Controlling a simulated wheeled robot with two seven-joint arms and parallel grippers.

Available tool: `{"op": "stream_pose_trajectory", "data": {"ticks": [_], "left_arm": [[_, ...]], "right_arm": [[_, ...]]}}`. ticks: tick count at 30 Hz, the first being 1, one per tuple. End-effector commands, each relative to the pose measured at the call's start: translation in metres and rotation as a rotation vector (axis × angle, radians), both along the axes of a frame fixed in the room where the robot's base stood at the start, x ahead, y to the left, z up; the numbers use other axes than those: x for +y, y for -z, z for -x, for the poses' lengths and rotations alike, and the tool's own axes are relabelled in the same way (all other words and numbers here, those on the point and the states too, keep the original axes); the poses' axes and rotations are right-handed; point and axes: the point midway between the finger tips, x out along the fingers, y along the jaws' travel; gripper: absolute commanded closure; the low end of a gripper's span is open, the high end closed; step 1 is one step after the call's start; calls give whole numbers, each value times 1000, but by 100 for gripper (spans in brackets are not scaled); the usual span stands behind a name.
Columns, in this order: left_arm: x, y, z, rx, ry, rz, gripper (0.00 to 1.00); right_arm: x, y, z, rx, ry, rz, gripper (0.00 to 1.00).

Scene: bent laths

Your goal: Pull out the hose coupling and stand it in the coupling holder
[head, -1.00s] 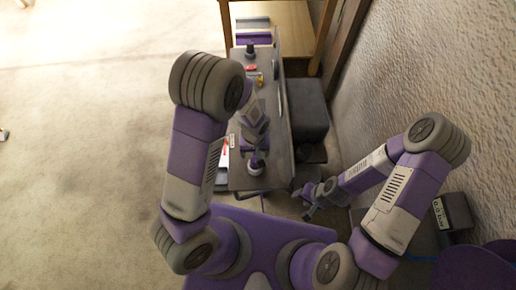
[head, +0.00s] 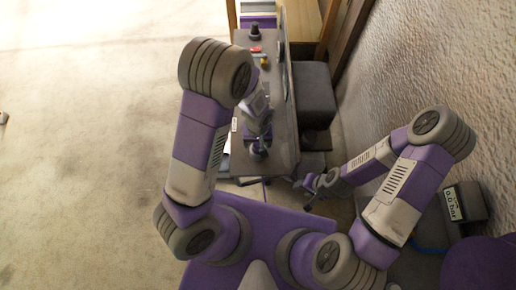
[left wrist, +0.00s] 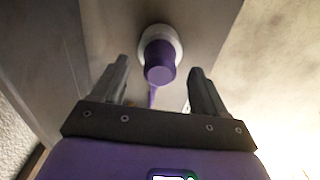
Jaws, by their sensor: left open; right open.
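A purple cylinder with a pale collar (left wrist: 160,62), which looks like the hose coupling, sits at a grey surface in the left wrist view. A thin purple strip shows below it. My left gripper (left wrist: 160,85) is open, with one finger on each side of the cylinder and visible gaps. In the head view my left gripper (head: 262,132) is over the near end of the narrow bench, partly hidden by its own arm. My right gripper (head: 308,196) is open and empty, low to the right of the bench. I cannot clearly make out the coupling holder.
The narrow grey bench (head: 275,160) carries a dark knob (head: 254,32) at its far end, with small red (head: 255,50) and yellow (head: 264,62) items. A dark box (head: 312,95) stands right of it. A gauge box (head: 466,204) is at right.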

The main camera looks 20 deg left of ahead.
Motion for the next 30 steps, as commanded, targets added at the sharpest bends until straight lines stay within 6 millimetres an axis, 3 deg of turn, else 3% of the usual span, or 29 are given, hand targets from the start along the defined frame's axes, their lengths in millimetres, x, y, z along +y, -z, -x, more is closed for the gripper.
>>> {"op": "stream_pose_trajectory", "data": {"ticks": [1,7,30], "left_arm": [[0,14,0,0,-1,-1,27],[0,31,0,-1,0,0,27],[0,32,0,-1,0,0,27]], "right_arm": [[0,12,0,0,0,0,55],[0,26,0,0,0,0,55],[0,27,0,0,0,0,55]]}}
